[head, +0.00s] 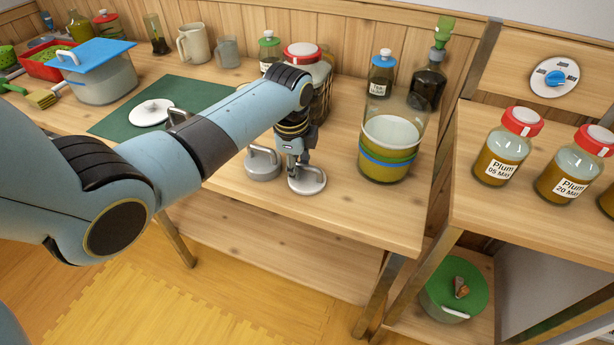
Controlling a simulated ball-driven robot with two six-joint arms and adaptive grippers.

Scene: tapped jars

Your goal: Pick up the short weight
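Two weights with loop handles stand near the front edge of the wooden bench. The grey weight (262,171) on the left has a thicker body. The pale, flat, disc-shaped weight (308,184) on the right looks shorter. My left gripper (296,170) points down at the flat weight's handle, from above and behind. Its fingers are at or very close to that handle. They are small and dark, so I cannot tell whether they are closed on it. The flat weight appears to rest on the bench. My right gripper is out of view.
A large glass jar (387,163) with layered contents stands right of the weights. A red-lidded jar (322,78) stands behind my gripper. A white lid (152,111) lies on a green mat (190,93) at left. Plum jars (502,158) stand on the right shelf.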

